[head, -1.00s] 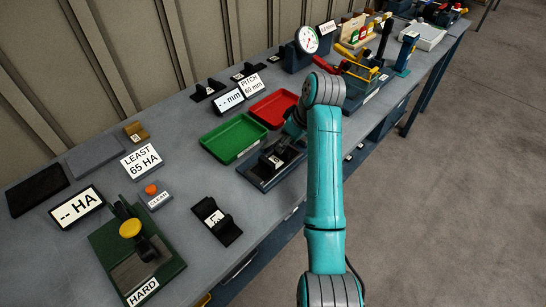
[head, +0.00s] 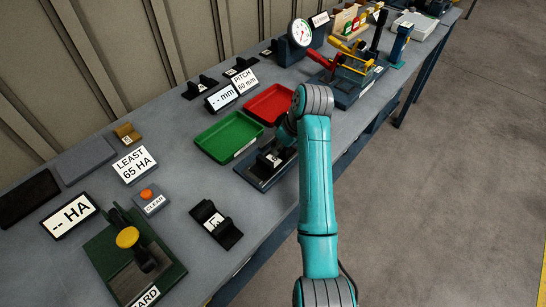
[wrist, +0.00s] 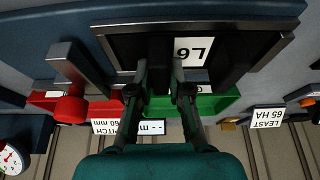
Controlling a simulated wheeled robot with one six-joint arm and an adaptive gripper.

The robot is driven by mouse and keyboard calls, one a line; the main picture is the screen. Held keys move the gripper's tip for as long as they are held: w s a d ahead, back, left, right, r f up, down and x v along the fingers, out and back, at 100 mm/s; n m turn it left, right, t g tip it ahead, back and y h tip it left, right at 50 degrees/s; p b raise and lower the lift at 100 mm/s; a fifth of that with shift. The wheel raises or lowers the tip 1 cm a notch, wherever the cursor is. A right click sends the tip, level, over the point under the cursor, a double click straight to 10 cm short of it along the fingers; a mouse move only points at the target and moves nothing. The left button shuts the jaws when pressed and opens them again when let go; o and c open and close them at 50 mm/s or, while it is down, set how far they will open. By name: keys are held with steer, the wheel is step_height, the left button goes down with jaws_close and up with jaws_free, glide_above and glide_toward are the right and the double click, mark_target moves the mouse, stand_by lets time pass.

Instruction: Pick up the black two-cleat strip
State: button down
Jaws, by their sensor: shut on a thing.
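A black strip with a white tag lies in the dark fixture (head: 248,177) in front of the green tray, largely hidden by my arm in the head view. In the wrist view, my gripper (wrist: 160,88) is shut on an upright black cleat of this strip (wrist: 160,57), one finger on each side. The strip still sits within the fixture's dark frame (wrist: 112,48); I cannot tell whether it is lifted. Another black two-cleat strip (head: 228,235), also with a white tag, lies on the bench to the left, apart from my gripper.
A green tray (head: 225,134) and red tray (head: 268,103) stand just behind the fixture. A grey metal upright (wrist: 70,63) stands beside the strip in the wrist view. The hardness tester (head: 128,238) is at front left. More black strips (head: 200,86) lie at the back.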

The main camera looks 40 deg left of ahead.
steer(key=shift+r, duration=0.15)
step_height(320, 180, up, 10)
steer(key=shift+f, duration=0.1)
stand_by(0.4)
